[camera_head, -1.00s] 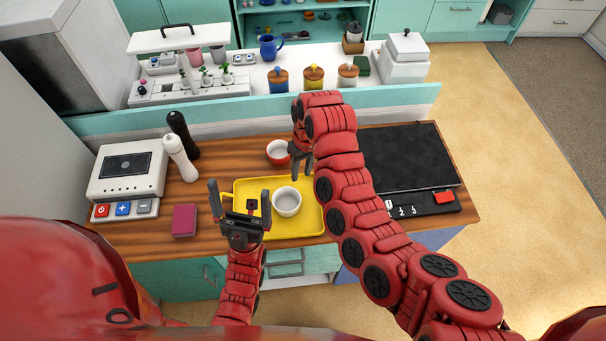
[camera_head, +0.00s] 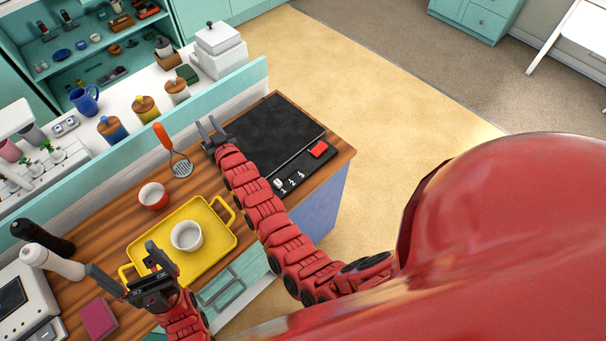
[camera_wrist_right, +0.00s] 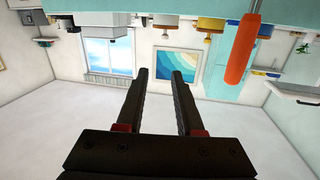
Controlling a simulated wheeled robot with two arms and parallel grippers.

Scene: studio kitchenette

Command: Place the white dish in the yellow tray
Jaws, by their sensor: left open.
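The white dish (camera_head: 187,236) is a small round bowl, upright and empty, inside the yellow tray (camera_head: 216,254) on the wooden counter. My left gripper (camera_head: 120,257) is open and empty at the tray's left end, apart from the dish. My right gripper (camera_head: 206,122) is open and empty beyond the tray, beside the dark cooktop. The right wrist view shows nothing between its fingers (camera_wrist_right: 160,74).
A red bowl (camera_head: 153,196) stands behind the tray. An orange-handled utensil (camera_head: 166,140) is near my right gripper, by the back ledge. Shakers (camera_head: 52,262) and a magenta box (camera_head: 99,318) are at the left. The cooktop (camera_head: 268,133) is clear.

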